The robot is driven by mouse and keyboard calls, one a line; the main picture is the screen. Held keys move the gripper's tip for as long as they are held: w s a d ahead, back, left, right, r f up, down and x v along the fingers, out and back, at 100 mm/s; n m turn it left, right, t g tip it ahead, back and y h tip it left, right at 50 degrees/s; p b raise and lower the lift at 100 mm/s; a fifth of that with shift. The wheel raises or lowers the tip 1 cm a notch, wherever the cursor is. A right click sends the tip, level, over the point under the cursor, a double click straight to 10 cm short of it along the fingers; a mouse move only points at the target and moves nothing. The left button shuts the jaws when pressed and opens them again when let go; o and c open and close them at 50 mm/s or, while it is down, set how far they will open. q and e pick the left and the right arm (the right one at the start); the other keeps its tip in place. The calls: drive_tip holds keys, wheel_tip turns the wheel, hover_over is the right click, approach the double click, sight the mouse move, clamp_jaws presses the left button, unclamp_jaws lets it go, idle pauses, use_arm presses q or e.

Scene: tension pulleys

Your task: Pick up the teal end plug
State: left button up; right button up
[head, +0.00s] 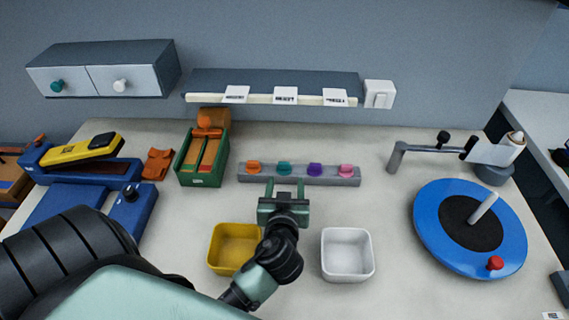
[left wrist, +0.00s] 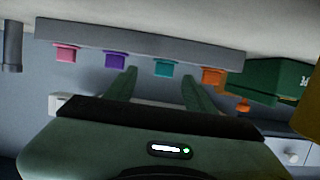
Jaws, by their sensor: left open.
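The teal end plug (head: 284,168) sits on a grey rack (head: 247,178) in the head view, second from the left in a row with orange, purple and pink plugs. In the left wrist view the teal plug (left wrist: 162,68) shows between the two fingers, beyond their tips. My left gripper (head: 285,184) is open and empty, just in front of the rack and in line with the teal plug. It also shows in the left wrist view (left wrist: 158,75). No contact with the plug can be made out. My right gripper is not in view.
The orange plug (head: 254,168) and purple plug (head: 315,170) flank the teal one closely. A green box (head: 203,177) stands left of the rack. A yellow bin (head: 233,264) and a white bin (head: 347,272) stand in front. A shelf (head: 275,82) overhangs behind. A blue turntable (head: 440,247) is at right.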

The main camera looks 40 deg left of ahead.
sight(284, 167)
use_arm(q)
drive_tip(key=w+a+p, duration=0.2)
drive_tip(key=shift+w+a+r, duration=0.1)
drive_tip(key=shift+w+a, duration=0.15)
drive_tip(key=shift+w, duration=0.1)
drive_tip(key=shift+x, duration=1.15)
drive_tip(key=shift+w+a+f, duration=0.15)
drive_tip(key=shift+a+f, duration=0.05)
drive_tip(key=shift+f, duration=0.1)
clamp_jaws()
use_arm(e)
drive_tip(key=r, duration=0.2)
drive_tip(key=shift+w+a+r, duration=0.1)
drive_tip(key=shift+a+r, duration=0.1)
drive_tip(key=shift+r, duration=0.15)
